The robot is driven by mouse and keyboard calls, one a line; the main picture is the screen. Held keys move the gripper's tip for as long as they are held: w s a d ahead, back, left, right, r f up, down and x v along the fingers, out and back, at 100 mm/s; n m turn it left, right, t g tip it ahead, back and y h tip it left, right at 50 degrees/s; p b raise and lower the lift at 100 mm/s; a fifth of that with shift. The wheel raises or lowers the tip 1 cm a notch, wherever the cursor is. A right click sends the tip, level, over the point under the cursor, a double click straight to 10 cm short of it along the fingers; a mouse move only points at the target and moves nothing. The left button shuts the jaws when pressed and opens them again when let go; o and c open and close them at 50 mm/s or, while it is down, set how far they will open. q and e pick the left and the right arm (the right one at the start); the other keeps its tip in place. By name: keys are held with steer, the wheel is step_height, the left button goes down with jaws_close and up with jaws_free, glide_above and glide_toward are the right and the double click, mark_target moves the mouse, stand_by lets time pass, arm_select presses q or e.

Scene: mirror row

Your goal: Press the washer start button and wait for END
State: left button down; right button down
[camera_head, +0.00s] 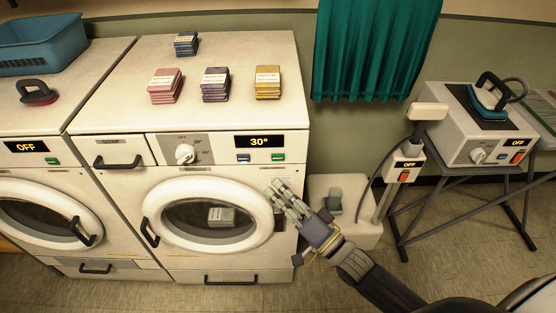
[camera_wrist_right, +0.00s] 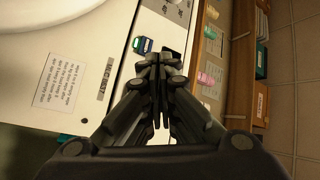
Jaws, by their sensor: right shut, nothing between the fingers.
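The washer (camera_head: 120,205) in the middle of the head view is white, with a round door shut and a grey folded item visible behind its glass. Its display (camera_head: 259,142) reads 30°. Below the display are a blue button (camera_head: 243,158) and a green button (camera_head: 278,157). My right gripper (camera_head: 279,188) is shut and empty, just below the green button in the picture, in front of the washer's right side. My left gripper is out of view.
Another machine (camera_head: 20,185) at left shows OFF. Coloured packs (camera_head: 215,84) lie on the washer top, and a blue basket (camera_head: 42,43) stands at the back left. At right are a post with an OFF box (camera_head: 405,168) and an iron station (camera_head: 470,125) on a stand.

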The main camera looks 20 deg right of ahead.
mark_target(278, 157)
steer(key=shift+w+d+b, duration=0.25)
steer(key=shift+w, duration=0.65)
steer(key=shift+w+d+b, duration=0.2)
steer(key=shift+w+d, duration=0.05)
steer(key=shift+w, duration=0.65)
steer(key=shift+w+d+b, duration=0.25)
steer(key=shift+w, duration=0.65)
steer(key=shift+w+d, duration=0.1)
steer(key=shift+w, duration=0.3)
steer(key=shift+w+d, duration=0.15)
steer(key=shift+w, duration=0.2)
steer(key=shift+s, duration=0.15)
steer(key=shift+s+a+p, duration=0.25)
steer(key=shift+s+p, duration=0.2)
steer(key=shift+s, duration=0.2)
